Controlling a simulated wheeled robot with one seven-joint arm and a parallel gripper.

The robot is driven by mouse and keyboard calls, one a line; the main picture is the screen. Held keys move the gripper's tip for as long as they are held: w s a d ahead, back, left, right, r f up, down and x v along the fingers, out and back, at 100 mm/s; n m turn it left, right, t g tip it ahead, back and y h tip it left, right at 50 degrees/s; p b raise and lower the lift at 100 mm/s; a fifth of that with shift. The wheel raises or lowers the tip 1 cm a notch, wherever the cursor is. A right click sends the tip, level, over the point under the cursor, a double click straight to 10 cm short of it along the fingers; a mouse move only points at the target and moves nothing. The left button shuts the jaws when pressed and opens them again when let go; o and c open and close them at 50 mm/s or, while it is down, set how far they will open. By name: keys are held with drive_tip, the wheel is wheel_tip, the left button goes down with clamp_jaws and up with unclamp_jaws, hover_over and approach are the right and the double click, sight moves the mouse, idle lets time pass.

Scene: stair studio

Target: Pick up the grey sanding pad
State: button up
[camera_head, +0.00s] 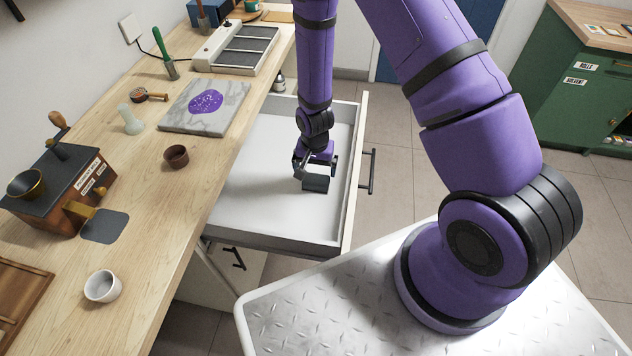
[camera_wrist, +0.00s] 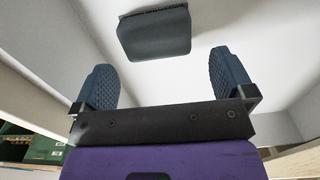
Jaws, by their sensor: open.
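The grey sanding pad (camera_head: 316,184) is a small dark block lying on the white floor of the open drawer (camera_head: 262,208). In the wrist view the pad (camera_wrist: 155,34) lies just beyond the fingertips, centred between them and apart from both. My gripper (camera_head: 315,166) is inside the drawer, close above and beside the pad. Its two textured blue-grey fingers (camera_wrist: 165,80) stand wide apart with nothing between them. The drawer walls surround both pad and gripper.
The drawer's front wall with its handle (camera_head: 370,171) is to the right of my gripper. The wooden worktop (camera_head: 150,215) runs along the left. A marble slab with purple pigment (camera_head: 205,103) stands near its edge. The rest of the drawer looks empty.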

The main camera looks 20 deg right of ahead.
sight(316, 178)
drive_tip(key=f, duration=0.3)
drive_tip(key=shift+s+f, duration=0.35)
drive_tip(key=shift+s, duration=0.05)
drive_tip(key=shift+f, duration=0.75)
drive_tip(key=c, duration=0.8)
drive_tip(key=shift+r, duration=5.05)
